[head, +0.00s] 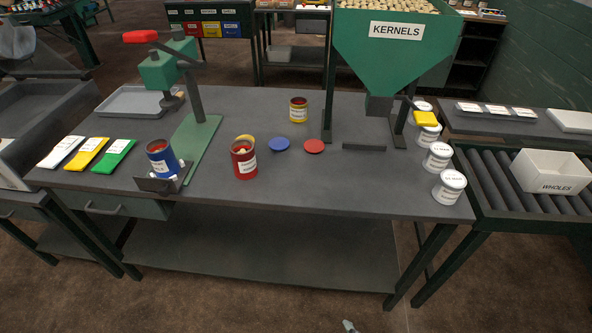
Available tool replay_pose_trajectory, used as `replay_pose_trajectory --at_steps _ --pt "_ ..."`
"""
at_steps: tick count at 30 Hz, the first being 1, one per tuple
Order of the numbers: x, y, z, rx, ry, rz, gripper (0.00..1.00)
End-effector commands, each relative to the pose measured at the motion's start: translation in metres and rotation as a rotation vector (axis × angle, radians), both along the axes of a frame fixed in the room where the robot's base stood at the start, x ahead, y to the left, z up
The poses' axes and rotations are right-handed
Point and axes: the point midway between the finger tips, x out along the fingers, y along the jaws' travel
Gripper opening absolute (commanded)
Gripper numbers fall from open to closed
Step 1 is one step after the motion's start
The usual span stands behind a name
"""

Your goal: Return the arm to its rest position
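Only a small grey tip, seemingly of my gripper (349,326), shows at the bottom edge, low in front of the workbench (270,195). The rest of my arm is out of view. Whether the gripper is open or holds anything cannot be seen. The tip is apart from the bench and everything on it.
The bench carries a green press (195,130), a blue can (162,159), a red can (244,160), a yellow can (298,109), blue and red lids, white tubs and a kernels hopper (390,45). A roller conveyor (500,185) stands right. Floor in front is clear.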

Motion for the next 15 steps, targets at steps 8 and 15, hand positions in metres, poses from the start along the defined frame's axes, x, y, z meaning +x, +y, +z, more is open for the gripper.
replay_pose_trajectory --at_steps 8,15 --pt "-0.085 -0.041 0.047 0.27 -0.056 -0.207 0.97" --pt "-0.147 -0.063 0.107 0.51 -0.123 -0.373 0.97"
